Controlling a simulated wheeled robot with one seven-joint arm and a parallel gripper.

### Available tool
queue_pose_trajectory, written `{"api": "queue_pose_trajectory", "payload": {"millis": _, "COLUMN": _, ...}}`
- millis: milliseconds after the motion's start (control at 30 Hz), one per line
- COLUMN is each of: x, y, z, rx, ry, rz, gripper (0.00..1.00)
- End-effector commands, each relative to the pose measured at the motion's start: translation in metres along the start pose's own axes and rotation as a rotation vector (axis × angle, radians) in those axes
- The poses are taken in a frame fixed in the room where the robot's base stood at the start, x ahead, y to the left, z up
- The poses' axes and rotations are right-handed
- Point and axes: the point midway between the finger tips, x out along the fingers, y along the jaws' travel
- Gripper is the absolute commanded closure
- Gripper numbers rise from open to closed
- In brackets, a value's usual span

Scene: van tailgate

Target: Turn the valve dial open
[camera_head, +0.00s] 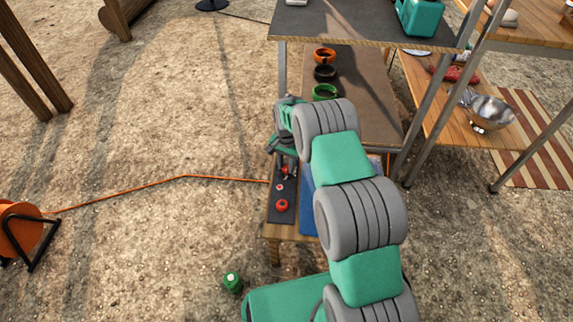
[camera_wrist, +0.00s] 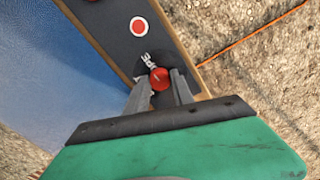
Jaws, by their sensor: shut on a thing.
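The valve dial (camera_wrist: 160,77) is a red round knob on a dark disc with white lettering, set on a dark panel (camera_wrist: 119,35). In the wrist view my gripper (camera_wrist: 161,86) has one finger on each side of the dial and is shut on it. In the head view my gripper (camera_head: 286,172) reaches down onto the dark panel (camera_head: 284,207) at the table's left edge, and it hides most of the dial. The dial's exact setting is hard to tell.
Another red knob (camera_head: 282,205) and a small red-and-white button (camera_head: 281,187) sit nearer on the panel. An orange cable (camera_head: 160,186) runs to a reel (camera_head: 20,232).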

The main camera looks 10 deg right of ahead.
Motion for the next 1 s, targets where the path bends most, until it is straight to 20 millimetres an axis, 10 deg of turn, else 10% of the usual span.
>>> {"api": "queue_pose_trajectory", "payload": {"millis": 667, "x": 0.0001, "y": 0.0004, "z": -0.0001, "rx": 0.077, "ry": 0.000, "rz": 0.000, "gripper": 1.00}}
{"api": "queue_pose_trajectory", "payload": {"millis": 700, "x": 0.0001, "y": 0.0004, "z": -0.0002, "rx": 0.077, "ry": 0.000, "rz": 0.000, "gripper": 0.71}}
{"api": "queue_pose_trajectory", "payload": {"millis": 1000, "x": 0.0001, "y": 0.0002, "z": 0.0000, "rx": 0.075, "ry": 0.000, "rz": 0.000, "gripper": 0.50}}
